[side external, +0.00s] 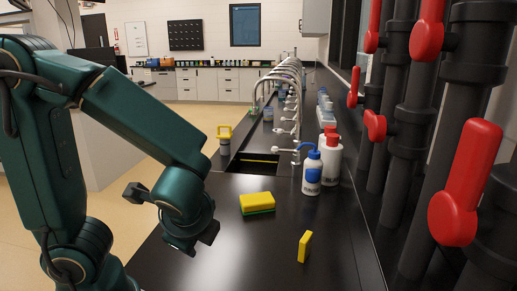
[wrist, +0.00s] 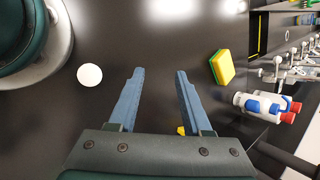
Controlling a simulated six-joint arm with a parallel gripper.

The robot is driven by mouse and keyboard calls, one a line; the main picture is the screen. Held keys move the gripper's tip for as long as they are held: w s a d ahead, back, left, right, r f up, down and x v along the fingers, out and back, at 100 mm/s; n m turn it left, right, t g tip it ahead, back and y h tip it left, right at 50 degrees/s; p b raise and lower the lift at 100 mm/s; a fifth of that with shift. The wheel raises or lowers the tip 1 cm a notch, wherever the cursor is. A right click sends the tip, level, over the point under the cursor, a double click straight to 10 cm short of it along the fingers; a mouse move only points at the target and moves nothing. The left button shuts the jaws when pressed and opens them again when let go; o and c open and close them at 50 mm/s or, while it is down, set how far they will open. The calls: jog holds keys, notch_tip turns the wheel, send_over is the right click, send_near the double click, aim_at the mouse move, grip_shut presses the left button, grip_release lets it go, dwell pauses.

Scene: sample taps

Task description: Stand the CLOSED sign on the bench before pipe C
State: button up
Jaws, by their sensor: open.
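A small yellow upright piece (side external: 305,246) stands on the black bench (side external: 260,270); it may be the CLOSED sign, but no lettering is readable. In the wrist view, a bit of yellow (wrist: 181,130) shows beside the right finger, mostly hidden by my gripper. My gripper (side external: 193,241) is above the bench, left of the yellow piece and apart from it. Its fingers (wrist: 158,85) are spread with nothing gripped. Dark pipes with red handles (side external: 467,185) stand along the right; no letters show, so I cannot tell which is pipe C.
A yellow and green sponge (side external: 257,203) lies on the bench, also in the wrist view (wrist: 222,68). A white disc (wrist: 89,76) shows in the wrist view. The front bench is mostly clear.

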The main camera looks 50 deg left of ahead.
jog(key=s+d+r+n+t+h, duration=0.1)
jog(key=d+r+n+t+h, duration=0.1)
jog(key=d+r+n+h, duration=0.4)
jog(key=n, duration=0.5)
jog(key=shift+d+n+t+h, duration=0.25)
jog(key=shift+n+t+h, duration=0.05)
dwell(0.5)
